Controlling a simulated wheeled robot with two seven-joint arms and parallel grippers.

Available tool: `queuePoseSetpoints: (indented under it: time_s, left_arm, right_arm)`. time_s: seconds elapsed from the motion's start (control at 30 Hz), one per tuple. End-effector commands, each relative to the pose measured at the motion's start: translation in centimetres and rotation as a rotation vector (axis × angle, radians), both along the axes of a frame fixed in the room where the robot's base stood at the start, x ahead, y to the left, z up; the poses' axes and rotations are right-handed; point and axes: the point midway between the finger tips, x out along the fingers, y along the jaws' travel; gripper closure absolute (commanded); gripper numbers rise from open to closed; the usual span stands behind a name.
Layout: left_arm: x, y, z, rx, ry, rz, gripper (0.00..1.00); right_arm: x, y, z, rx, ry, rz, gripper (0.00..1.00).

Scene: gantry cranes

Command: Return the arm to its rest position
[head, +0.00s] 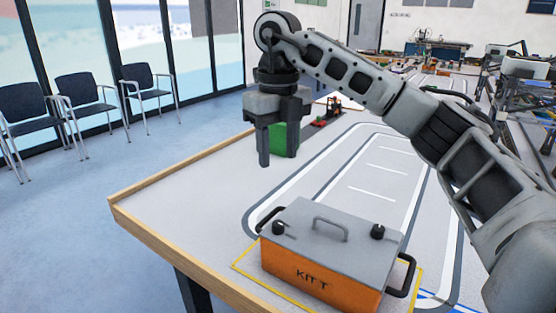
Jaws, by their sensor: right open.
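My right arm comes in from the right and reaches across the table (190,195). Its gripper (282,150) points down above the table, with its fingers apart and nothing seen between them. A green object (285,138) shows behind the gripper and is partly hidden by it. An orange box with a grey lid (330,255), marked "KIT T", stands on the table in front of and below the gripper, apart from it. My left gripper is not in view.
The table has a raised wooden edge (150,180) and road markings on top. The box stands within a yellow outline (245,268). Small red and dark items (328,112) lie farther back. Several chairs (85,92) stand along the windows at left. Open floor lies left of the table.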

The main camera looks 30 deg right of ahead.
Motion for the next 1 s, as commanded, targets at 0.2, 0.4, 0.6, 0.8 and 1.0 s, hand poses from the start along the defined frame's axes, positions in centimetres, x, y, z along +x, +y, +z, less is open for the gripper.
queuePoseSetpoints:
  time_s: [0.2, 0.4, 0.6, 0.8, 1.0]
  left_arm:
    - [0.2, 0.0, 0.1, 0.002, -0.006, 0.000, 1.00]
    - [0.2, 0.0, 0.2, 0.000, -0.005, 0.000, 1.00]
    - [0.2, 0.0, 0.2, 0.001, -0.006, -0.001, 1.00]
    - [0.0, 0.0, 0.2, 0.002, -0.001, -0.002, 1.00]
    - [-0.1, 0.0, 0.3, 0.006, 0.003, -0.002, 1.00]
  right_arm:
    - [0.0, 0.0, 0.2, 0.001, 0.000, 0.000, 0.54]
    - [0.0, 0.0, 0.2, 0.001, 0.000, 0.000, 0.54]
    - [0.0, 0.3, -0.1, 0.009, 0.002, 0.008, 0.54]
    - [-0.1, 6.8, -4.6, 0.215, 0.033, 0.157, 0.54]
    - [-4.1, 20.4, -9.8, 0.775, 0.108, 0.318, 0.54]
